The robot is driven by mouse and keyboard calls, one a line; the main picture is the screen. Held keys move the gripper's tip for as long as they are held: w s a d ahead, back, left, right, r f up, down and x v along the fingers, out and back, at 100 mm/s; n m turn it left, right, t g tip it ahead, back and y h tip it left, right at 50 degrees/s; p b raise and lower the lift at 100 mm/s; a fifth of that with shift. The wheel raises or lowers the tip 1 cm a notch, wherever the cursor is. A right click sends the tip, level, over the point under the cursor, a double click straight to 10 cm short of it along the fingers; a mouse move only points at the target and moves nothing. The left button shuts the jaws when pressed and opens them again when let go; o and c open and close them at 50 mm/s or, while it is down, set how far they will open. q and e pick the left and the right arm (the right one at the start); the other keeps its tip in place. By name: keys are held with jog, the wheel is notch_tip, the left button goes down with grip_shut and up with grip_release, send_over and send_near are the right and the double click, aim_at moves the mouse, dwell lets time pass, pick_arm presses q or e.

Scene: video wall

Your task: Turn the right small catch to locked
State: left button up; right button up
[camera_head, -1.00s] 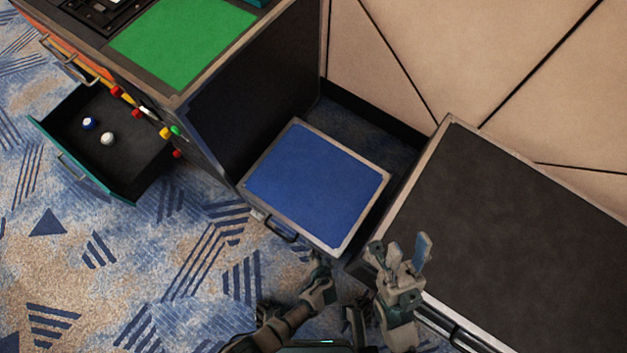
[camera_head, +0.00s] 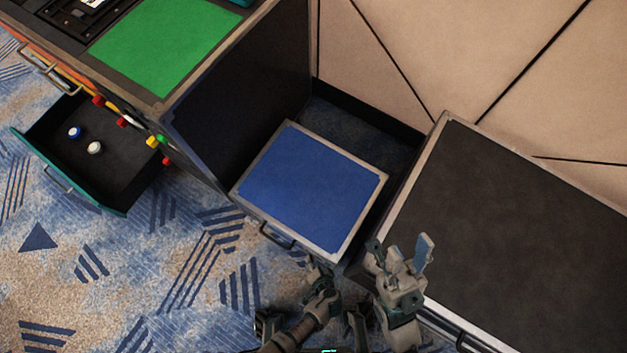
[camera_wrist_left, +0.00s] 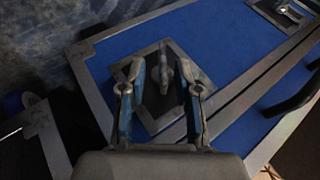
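The case (camera_head: 310,190) has a blue top with a metal rim and a dark front handle (camera_head: 277,236). In the left wrist view its blue face (camera_wrist_left: 225,50) shows a catch (camera_wrist_left: 165,68) on a dark diamond-shaped plate. My left gripper (camera_wrist_left: 160,88) is open, one finger on each side of this catch; contact is unclear. A second catch (camera_wrist_left: 289,12) shows at the upper right. In the head view my left gripper (camera_head: 322,272) is right of the handle, at the case's front. My right gripper (camera_head: 402,258) is open and empty beside the dark case.
A large dark case (camera_head: 530,210) stands on the right. Patterned carpet (camera_head: 150,270) is clear at the front left.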

pick_arm(q)
jog(key=shift+r, duration=0.1)
jog(key=v, duration=1.1)
jog(key=shift+s+d+r, duration=0.15)
jog(key=shift+s+r, duration=0.1)
jog(key=shift+s, duration=0.05)
